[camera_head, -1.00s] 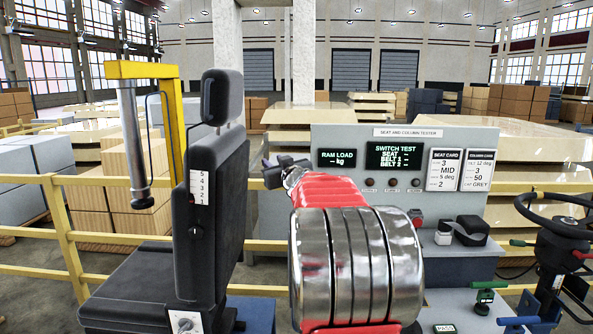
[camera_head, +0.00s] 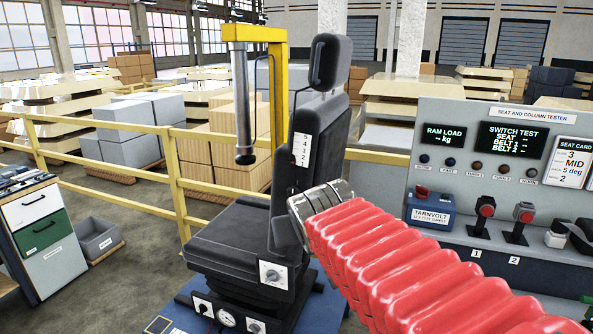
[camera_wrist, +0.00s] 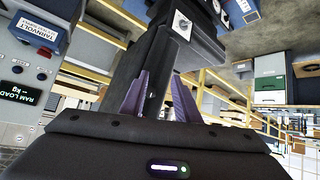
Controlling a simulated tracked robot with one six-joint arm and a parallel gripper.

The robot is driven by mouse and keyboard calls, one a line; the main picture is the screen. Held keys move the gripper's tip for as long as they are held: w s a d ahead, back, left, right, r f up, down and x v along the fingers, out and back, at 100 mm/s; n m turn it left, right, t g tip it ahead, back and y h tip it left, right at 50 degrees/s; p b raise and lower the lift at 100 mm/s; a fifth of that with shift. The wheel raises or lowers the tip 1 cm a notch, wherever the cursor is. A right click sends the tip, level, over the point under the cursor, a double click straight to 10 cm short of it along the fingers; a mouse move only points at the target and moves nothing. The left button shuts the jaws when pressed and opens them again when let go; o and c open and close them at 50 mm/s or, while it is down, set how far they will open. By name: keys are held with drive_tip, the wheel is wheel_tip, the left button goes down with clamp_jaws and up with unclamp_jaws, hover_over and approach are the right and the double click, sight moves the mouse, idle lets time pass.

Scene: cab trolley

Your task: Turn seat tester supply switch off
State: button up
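My red-sleeved arm reaches across in front of the seat. In the wrist view my gripper (camera_wrist: 160,80) has its two fingers apart with nothing between them, pointing toward the seat. The head view hides the fingertips behind the arm.
The seat and column tester panel (camera_head: 490,145) has screens and a row of buttons. A yellow frame holds a ram (camera_head: 242,100) left of the seat. Yellow rails (camera_head: 180,190) run behind it.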

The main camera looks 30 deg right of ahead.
drive_tip(key=s+a+f+n+g+y, duration=0.3)
drive_tip(key=s+a+f, duration=0.7)
drive_tip(key=s+a, duration=0.3)
drive_tip(key=s, duration=0.3)
drive_tip(key=shift+a+f+g+y, duration=0.2)
drive_tip(key=shift+g+y, duration=0.1)
drive_tip(key=shift+y, duration=0.1)
drive_tip(key=shift+o, duration=0.3)
